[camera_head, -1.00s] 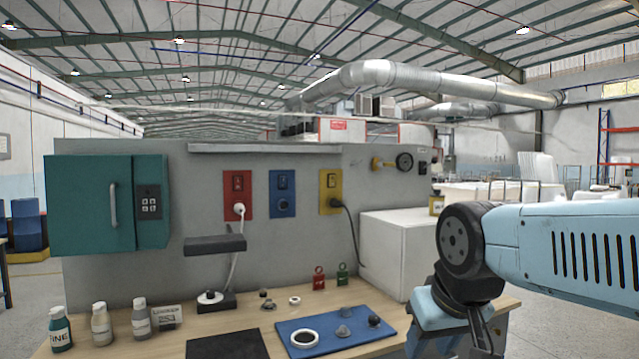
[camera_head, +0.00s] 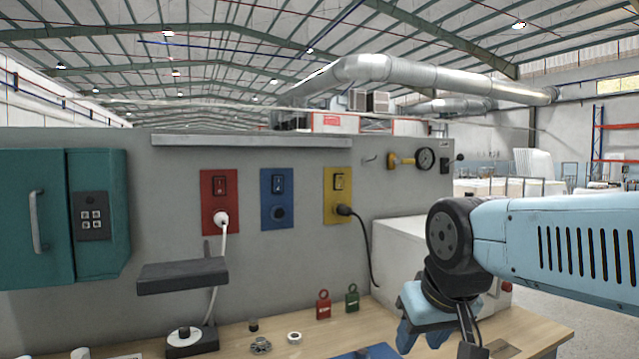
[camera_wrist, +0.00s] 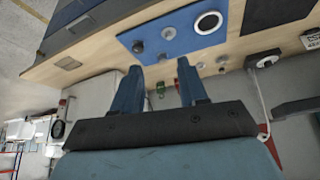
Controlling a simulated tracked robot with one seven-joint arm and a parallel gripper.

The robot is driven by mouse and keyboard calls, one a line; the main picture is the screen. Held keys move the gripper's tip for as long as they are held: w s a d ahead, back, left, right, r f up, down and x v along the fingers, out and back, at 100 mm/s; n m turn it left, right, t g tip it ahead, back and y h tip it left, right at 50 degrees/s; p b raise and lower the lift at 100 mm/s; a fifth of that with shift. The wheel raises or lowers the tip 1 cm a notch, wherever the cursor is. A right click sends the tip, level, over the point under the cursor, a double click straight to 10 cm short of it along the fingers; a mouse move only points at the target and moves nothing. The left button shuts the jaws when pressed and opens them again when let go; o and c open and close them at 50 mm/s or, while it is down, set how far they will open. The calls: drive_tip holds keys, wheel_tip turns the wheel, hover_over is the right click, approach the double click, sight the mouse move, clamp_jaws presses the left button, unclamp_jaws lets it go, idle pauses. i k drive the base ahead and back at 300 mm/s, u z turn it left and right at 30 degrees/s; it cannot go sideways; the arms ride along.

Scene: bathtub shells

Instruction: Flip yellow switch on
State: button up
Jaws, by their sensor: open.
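The yellow switch panel (camera_head: 338,207) is on the grey wall, right of the blue and red panels, in the head view. It has a small dark-framed rocker switch (camera_head: 339,182) in its upper part; its on or off position is too small to tell. A black plug with a cable sits in the panel's lower part. My gripper (camera_wrist: 160,68) is open and empty in the wrist view, its two blue fingers apart above the table. In the head view my arm is at the right, well apart from the panel, and the fingertips are not clear.
Red (camera_head: 220,203) and blue (camera_head: 278,200) panels are left of the yellow one. A white box (camera_head: 400,250) stands between the wall and my arm. Red (camera_head: 323,305) and green (camera_head: 352,299) padlock-like items stand on the wooden table (camera_head: 390,322). A dark shelf (camera_head: 182,276) juts out at left.

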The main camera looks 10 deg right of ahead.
sight(339, 178)
drive_tip(key=u, duration=0.15)
drive_tip(key=i, duration=0.1)
drive_tip(key=z, duration=0.2)
drive_tip(key=k, duration=1.35)
drive_tip(key=z, duration=0.3)
drive_tip(key=i, duration=1.75)
drive_tip(key=u, duration=0.4)
